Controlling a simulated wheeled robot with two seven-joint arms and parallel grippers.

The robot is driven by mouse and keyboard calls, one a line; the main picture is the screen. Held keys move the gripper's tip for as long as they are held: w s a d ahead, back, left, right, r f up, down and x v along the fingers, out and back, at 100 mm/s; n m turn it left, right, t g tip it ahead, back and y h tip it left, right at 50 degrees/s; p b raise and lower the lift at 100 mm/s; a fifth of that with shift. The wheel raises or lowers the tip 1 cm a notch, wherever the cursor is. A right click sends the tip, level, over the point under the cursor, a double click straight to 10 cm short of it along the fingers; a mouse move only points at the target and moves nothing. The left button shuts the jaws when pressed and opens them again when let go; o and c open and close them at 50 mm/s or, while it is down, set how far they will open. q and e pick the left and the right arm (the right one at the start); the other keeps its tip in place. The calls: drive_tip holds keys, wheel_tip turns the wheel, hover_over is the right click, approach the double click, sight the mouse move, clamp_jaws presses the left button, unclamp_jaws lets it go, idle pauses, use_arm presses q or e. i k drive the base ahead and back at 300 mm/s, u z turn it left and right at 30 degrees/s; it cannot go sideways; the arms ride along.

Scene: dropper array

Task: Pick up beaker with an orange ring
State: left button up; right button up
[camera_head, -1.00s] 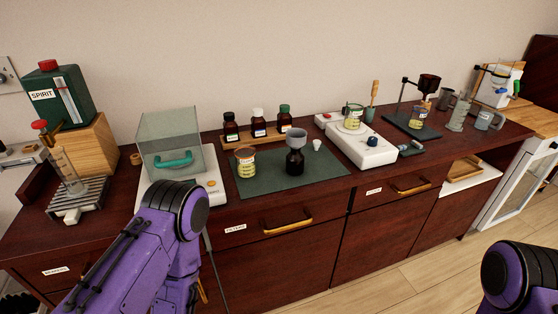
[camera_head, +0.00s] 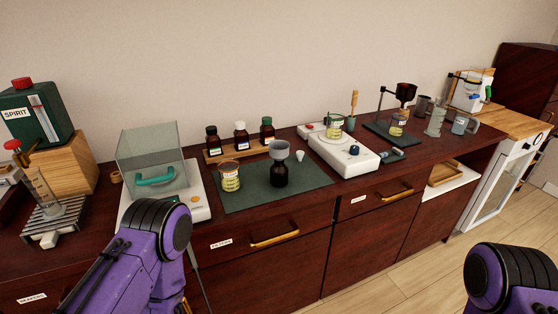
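A beaker with an orange ring near its rim (camera_head: 230,177) stands upright on the dark green mat (camera_head: 310,181), just right of the glass-covered balance. It holds something pale yellow. A similar beaker with a green rim (camera_head: 335,125) stands on the white hotplate device. A third small beaker (camera_head: 397,126) stands under the dark funnel on the right; its ring colour is too small to tell. My purple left arm comes in at the lower left, in front of the balance, and my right arm shows at the lower right corner. Neither gripper's fingertips show, and no beaker is held.
A black bottle with a grey funnel (camera_head: 279,168) stands right of the orange-ringed beaker. Several brown bottles stand in a wooden rack (camera_head: 225,152) behind it. The balance (camera_head: 190,207) is close on its left. The mat's front part is bare.

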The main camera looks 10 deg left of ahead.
sight(229, 173)
drive_tip(key=z, duration=0.85)
drive_tip(key=i, duration=0.65)
drive_tip(key=u, duration=1.4)
